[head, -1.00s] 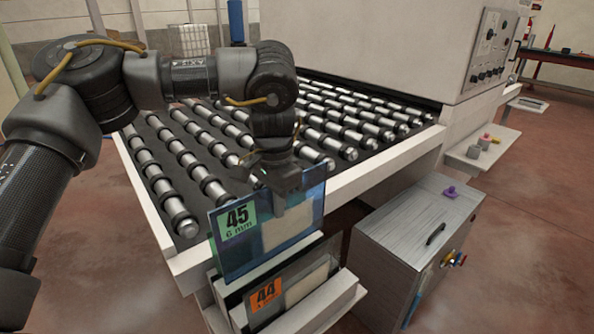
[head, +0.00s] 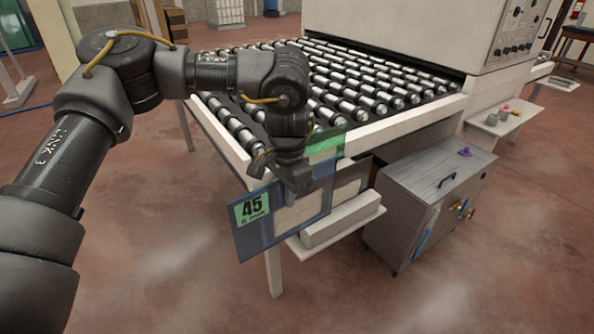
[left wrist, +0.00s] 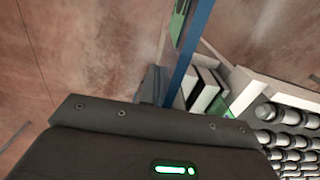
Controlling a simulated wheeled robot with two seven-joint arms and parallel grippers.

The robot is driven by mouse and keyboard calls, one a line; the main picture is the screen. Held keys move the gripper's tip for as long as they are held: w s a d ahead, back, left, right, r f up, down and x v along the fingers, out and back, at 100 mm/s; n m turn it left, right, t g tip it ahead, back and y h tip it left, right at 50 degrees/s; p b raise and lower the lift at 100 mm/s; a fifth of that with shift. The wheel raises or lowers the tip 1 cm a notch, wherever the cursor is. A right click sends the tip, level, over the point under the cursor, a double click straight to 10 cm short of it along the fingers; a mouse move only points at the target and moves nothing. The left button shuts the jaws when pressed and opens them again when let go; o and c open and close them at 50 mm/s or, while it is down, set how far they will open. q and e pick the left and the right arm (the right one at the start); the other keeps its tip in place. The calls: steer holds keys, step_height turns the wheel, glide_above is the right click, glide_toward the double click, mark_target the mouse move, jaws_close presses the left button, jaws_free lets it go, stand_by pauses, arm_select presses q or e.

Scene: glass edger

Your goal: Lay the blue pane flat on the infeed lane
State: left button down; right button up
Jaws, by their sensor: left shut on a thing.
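The blue pane (head: 262,234) carries a green label reading 45 and 6 mm. It is held upright, in front of the near edge of the infeed lane (head: 345,92), clear of the floor. My left gripper (head: 299,186) is shut on its upper edge; the fingertips are partly hidden. In the left wrist view the pane (left wrist: 192,52) shows edge-on as a blue strip beyond the gripper body. The infeed lane's rollers (left wrist: 285,140) show at the right there. My right gripper is out of view.
A pale rack (head: 342,222) stands below the lane edge, partly behind the pane; its slots (left wrist: 205,90) show in the wrist view. A grey cabinet (head: 425,200) with a purple item on top stands to its right. The rollers are clear.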

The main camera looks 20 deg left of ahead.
arm_select(q)
steer(key=s+a+f+b, duration=0.1)
steer(key=s+f, duration=0.3)
steer(key=f, duration=0.4)
steer(key=s+a+f+n+b, duration=0.1)
steer(key=s+f, duration=0.3)
steer(key=f, duration=0.5)
steer(key=s+a+f+b, duration=0.2)
steer(key=s+f, duration=0.3)
steer(key=f, duration=0.4)
steer(key=shift+a+f+n+b, duration=0.15)
steer(key=shift+a+n+b, duration=0.2)
steer(key=shift+a, duration=0.1)
